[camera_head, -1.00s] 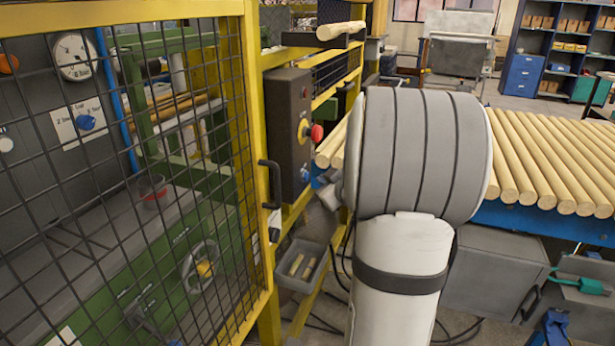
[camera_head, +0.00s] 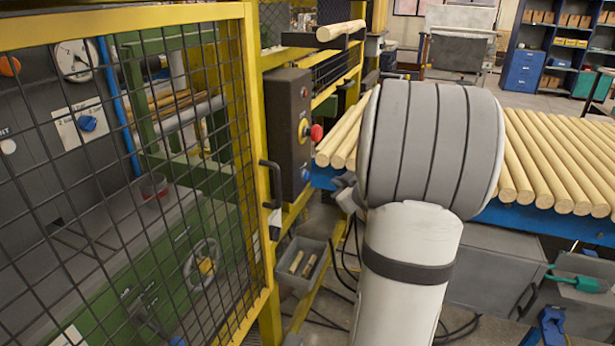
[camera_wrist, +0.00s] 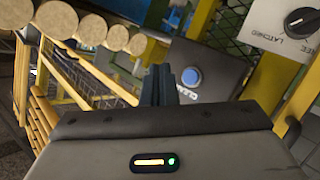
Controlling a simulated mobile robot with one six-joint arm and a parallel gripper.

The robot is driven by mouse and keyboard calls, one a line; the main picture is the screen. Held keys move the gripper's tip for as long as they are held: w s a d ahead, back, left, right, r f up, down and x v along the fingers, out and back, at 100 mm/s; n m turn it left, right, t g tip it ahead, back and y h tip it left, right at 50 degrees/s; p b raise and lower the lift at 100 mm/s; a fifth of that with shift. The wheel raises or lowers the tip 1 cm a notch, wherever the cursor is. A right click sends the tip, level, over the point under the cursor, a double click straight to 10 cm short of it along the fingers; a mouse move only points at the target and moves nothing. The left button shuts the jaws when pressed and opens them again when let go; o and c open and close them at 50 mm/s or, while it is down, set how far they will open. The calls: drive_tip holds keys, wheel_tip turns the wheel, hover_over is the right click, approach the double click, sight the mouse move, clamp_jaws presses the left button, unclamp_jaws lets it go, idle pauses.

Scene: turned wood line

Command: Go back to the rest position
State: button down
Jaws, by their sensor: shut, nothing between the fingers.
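My gripper (camera_wrist: 172,88) shows in the wrist view as dark fingers standing close together, shut and empty. A control box with a blue button (camera_wrist: 191,77) lies beyond the fingertips, apart from them. In the head view the arm's large grey and white joint stands right of centre, and the gripper itself is hidden behind it. The same dark control box (camera_head: 289,130) with its red knob (camera_head: 316,132) is just left of my arm.
A yellow-framed mesh guard (camera_head: 120,180) fills the left, with a black handle (camera_head: 270,185). Wooden rods (camera_head: 560,165) lie on a blue table at right. A grey bin (camera_head: 300,265) with wood pieces sits low beside the guard post. Rod ends (camera_wrist: 90,30) show in the wrist view.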

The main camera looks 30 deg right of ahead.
idle(0.3)
drive_tip(key=s+a+r+m+g+h, duration=0.2)
drive_tip(key=a+m+g+h, duration=0.15)
drive_tip(key=a, duration=0.55)
drive_tip(key=s+a+f+g+y+p, duration=0.1)
drive_tip(key=s+a+g, duration=0.3)
drive_tip(key=s+a, duration=0.5)
drive_tip(key=s+a+f+g+y+p, duration=0.1)
drive_tip(key=s+a+f+g+y, duration=0.1)
drive_tip(key=s+a, duration=0.8)
drive_tip(key=shift+s+a+f+m+g+y, duration=0.15)
drive_tip(key=shift+a+f+m+g+y, duration=0.25)
drive_tip(key=shift+a+g+y, duration=0.7)
drive_tip(key=shift+d+r+h, duration=0.1)
drive_tip(key=shift+d+h, duration=0.1)
drive_tip(key=shift+h, duration=0.05)
